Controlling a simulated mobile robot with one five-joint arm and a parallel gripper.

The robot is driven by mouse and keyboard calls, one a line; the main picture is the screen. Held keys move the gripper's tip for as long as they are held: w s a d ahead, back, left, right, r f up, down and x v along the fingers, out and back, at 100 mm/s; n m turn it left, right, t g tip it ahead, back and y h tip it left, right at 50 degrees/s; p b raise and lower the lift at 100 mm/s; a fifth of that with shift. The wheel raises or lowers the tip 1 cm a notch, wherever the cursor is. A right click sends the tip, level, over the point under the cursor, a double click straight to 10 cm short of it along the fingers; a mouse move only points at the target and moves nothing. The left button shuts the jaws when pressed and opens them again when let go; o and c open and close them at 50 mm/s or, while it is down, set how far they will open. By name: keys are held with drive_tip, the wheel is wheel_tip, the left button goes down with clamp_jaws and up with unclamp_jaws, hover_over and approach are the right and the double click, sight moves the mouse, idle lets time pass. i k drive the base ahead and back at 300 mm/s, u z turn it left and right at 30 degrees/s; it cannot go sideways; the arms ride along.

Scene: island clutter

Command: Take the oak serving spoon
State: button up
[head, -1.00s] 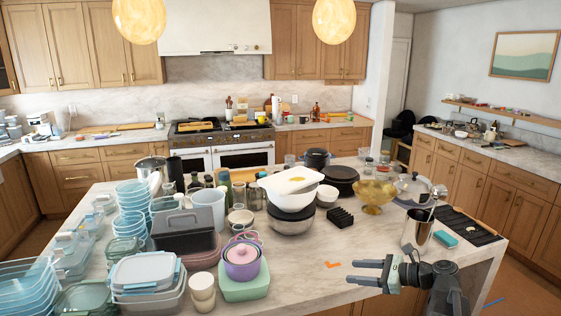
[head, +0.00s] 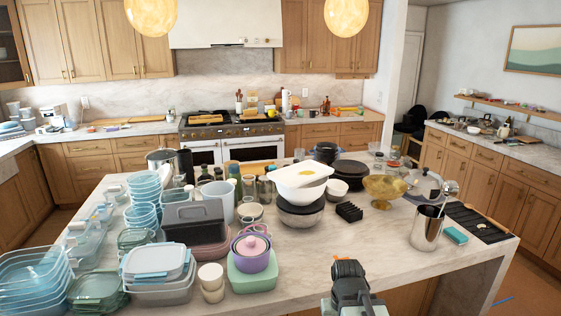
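I cannot make out the oak serving spoon for certain in the head view. A thin, long-handled utensil (head: 445,205) with a rounded metallic end stands tilted in a steel pitcher (head: 427,232) at the island's right side; it does not look like wood. Small upright utensils (head: 239,100) stand on the far counter by the stove, too small to tell apart. My gripper (head: 350,303) is at the bottom of the view, by the island's front edge, left of the pitcher. Its fingers are not clearly seen, and nothing is visibly held.
The island (head: 310,270) has bare marble at front centre. Clear containers (head: 33,277), a lilac pot (head: 252,252), a white bowl (head: 300,180), a black rack (head: 349,212) and a gold bowl (head: 384,188) crowd it. A teal sponge (head: 455,235) lies right of the pitcher.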

sight(468, 206)
drive_tip(key=z, duration=1.85)
drive_tip(key=i, duration=1.5)
drive_tip(key=u, duration=0.75)
drive_tip(key=i, duration=0.8)
drive_tip(key=u, duration=0.1)
